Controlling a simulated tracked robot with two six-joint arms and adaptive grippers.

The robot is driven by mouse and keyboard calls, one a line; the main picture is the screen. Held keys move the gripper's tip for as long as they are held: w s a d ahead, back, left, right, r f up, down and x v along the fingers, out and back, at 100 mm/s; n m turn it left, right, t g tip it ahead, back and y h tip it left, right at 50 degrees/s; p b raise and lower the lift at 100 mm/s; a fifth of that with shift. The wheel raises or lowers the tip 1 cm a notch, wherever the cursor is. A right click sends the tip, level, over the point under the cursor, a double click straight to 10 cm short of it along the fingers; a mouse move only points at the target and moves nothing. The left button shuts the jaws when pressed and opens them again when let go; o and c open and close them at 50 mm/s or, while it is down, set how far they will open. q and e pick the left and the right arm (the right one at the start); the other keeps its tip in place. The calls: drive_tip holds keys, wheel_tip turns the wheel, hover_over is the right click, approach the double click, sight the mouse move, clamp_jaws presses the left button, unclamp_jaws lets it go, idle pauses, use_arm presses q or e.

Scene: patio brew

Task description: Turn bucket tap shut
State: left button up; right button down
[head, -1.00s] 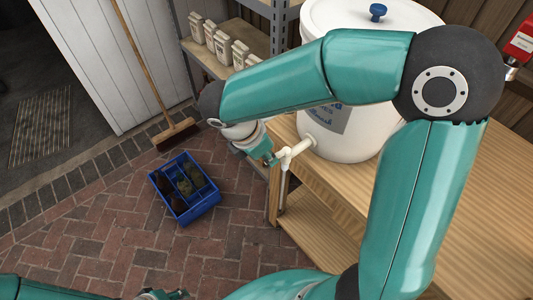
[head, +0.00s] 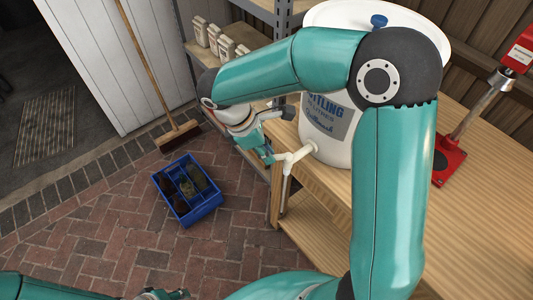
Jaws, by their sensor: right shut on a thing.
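The white bucket (head: 338,150) stands on the wooden bench, with a blue-grey label on its front. Its cream tap (head: 296,157) sticks out low at the left, with a pale tube (head: 286,188) hanging down from it. My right gripper (head: 268,152) reaches in from the upper left and is shut on the tap's handle end, which the fingers mostly hide. How far the handle is turned cannot be told. My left gripper (head: 162,294) shows only in part at the bottom edge, away from the bucket, and its jaws are unclear.
A blue crate (head: 205,211) with dark bottles stands on the brick floor. A broom (head: 150,75) leans at the back wall. A shelf (head: 262,58) with pale packs stands behind my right arm. A red bench tool (head: 448,160) stands on the bench (head: 475,225) at the right.

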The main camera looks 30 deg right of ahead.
drive_tip(key=shift+w+d+m+g+y+p, duration=0.5)
drive_tip(key=shift+d+m, duration=0.2)
drive_tip(key=shift+m, duration=1.2)
drive_tip(key=shift+w+d+m+g+y+p, duration=0.4)
drive_tip(key=shift+d+m+y, duration=0.3)
drive_tip(key=shift+m, duration=1.2)
drive_tip(key=shift+w+d+m+g+y+p, duration=0.4)
drive_tip(key=shift+w+d+m+y+p, duration=0.25)
drive_tip(key=shift+m, duration=1.25)
drive_tip(key=shift+s+d, duration=0.1)
drive_tip(key=shift+s, duration=0.05)
drive_tip(key=c, duration=1.2)
unclamp_jaws()
drive_tip(key=v, duration=1.2)
